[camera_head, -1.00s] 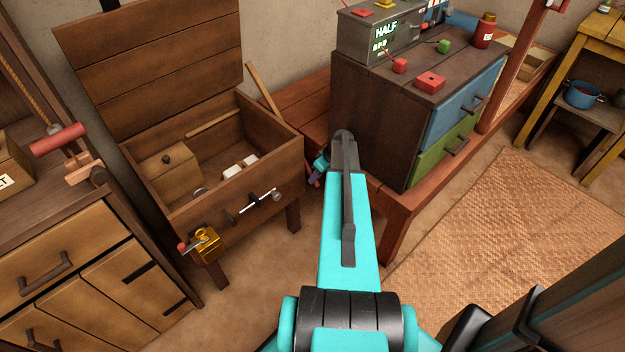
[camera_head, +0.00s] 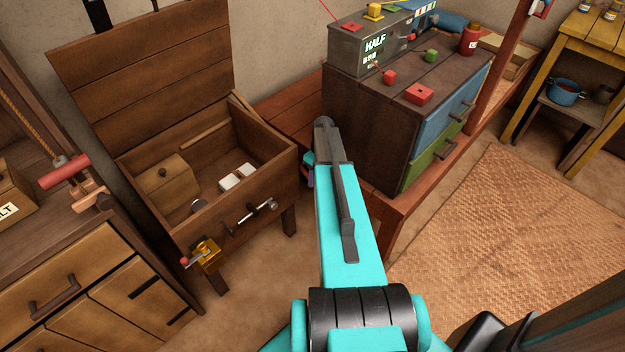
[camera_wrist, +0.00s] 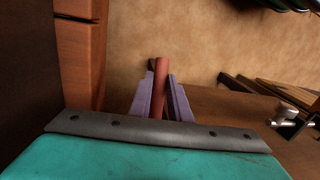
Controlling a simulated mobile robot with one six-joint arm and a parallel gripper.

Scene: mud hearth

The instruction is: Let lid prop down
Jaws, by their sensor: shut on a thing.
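A wooden chest (camera_head: 222,222) stands at the left of the head view with its planked lid (camera_head: 145,75) raised and leaning back. A light wooden prop (camera_head: 240,100) lies low along the chest's right edge, its upper end near the lid's lower right corner. My gripper (camera_wrist: 160,85) has its purple fingers closed around a reddish-brown rod (camera_wrist: 160,92) in the wrist view. In the head view my arm hides most of the gripper, beside the chest's right side. How the rod joins the prop is hidden.
A dark drawer cabinet (camera_head: 360,130) on a red-brown bench (camera_head: 385,215) stands close right of my arm. A brass latch (camera_head: 205,252) and metal bolt (camera_head: 253,217) are on the chest's front. A woven mat (camera_head: 510,230) covers floor at right.

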